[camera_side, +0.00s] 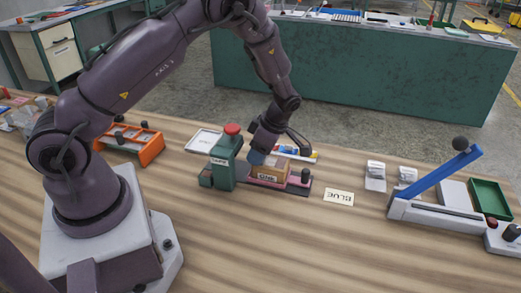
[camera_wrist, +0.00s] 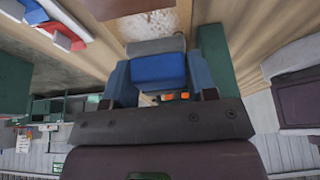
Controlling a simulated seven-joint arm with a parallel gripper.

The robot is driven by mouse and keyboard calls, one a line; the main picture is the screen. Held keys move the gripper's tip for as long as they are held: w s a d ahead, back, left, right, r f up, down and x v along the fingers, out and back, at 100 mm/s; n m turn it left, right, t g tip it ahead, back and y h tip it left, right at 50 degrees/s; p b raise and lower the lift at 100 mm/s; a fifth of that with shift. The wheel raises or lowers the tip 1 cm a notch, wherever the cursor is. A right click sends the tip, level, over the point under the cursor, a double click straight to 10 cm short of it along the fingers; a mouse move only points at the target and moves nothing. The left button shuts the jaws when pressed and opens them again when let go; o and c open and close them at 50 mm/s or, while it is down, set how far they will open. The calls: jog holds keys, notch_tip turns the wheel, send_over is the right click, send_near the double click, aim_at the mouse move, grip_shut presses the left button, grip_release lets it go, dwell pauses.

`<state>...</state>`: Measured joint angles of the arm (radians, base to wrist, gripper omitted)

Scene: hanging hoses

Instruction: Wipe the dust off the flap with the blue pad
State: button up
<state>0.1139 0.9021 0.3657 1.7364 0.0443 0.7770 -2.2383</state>
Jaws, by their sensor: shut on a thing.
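Just beyond that face lies a pale brown flap (camera_wrist: 165,23) with whitish speckles of dust. The pad is at or very near the flap's edge; I cannot tell whether they touch. In the side view my gripper mostly hides the pad and the flap.
A green press-like device (camera_side: 224,165) with a red knob stands close at the left of the box. A dark knob (camera_side: 305,175) is at its right. A "BLUE" card (camera_side: 339,197) lies nearby. A blue-levered tool (camera_side: 440,181) stands farther right. The front of the table is clear.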

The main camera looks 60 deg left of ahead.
aim_at(280, 164)
jog(key=shift+w+d, duration=2.4)
jog(key=shift+d, duration=0.1)
notch_tip(280, 164, up, 8)
